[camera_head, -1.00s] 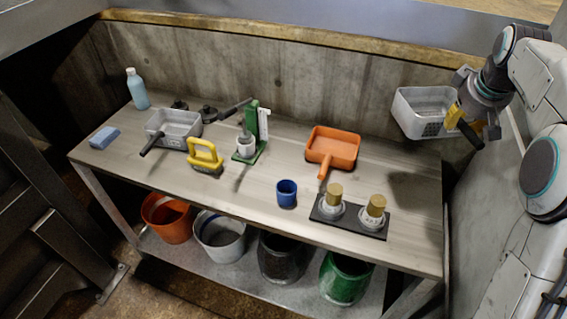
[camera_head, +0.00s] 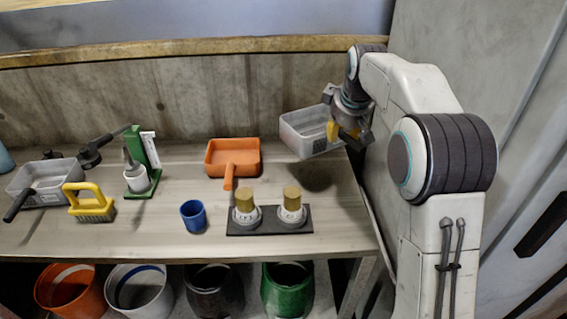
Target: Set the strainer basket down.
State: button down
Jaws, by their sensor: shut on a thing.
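A light grey strainer basket (camera_head: 305,133) is at the right end of the workbench, in front of the back wall. My gripper (camera_head: 342,131) is shut on its right side, near a yellow part. The basket is tilted and appears to hang above the bench, with a dark shadow on the boards below it. The fingertips are partly hidden by the gripper body. A second grey basket (camera_head: 42,180) with a black handle rests on the bench at the far left.
On the bench (camera_head: 290,246) stand an orange scoop (camera_head: 233,157), a blue cup (camera_head: 194,216), a dark tray (camera_head: 267,229) with two brass-topped pieces, a yellow-handled brush (camera_head: 89,204) and a green press (camera_head: 142,158). Bare boards show right of the scoop. Several buckets sit below.

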jog(key=shift+f+b, duration=1.3)
jog(key=shift+f, duration=3.65)
jog(key=c, duration=1)
grip_release()
jog(key=shift+c, duration=0.2)
jog(key=shift+s+p+v, duration=0.2)
jog(key=shift+p+v, duration=0.8)
jog(key=shift+v, duration=5.1)
jog(key=s+f+m+g, duration=0.1)
jog(key=s+f, duration=0.3)
jog(key=s, duration=1.1)
jog(key=s+f+m+g, duration=0.1)
jog(key=s+f+m, duration=0.3)
jog(key=s, duration=1.2)
jog(key=shift+s+f, duration=0.25)
jog(key=shift+f, duration=0.05)
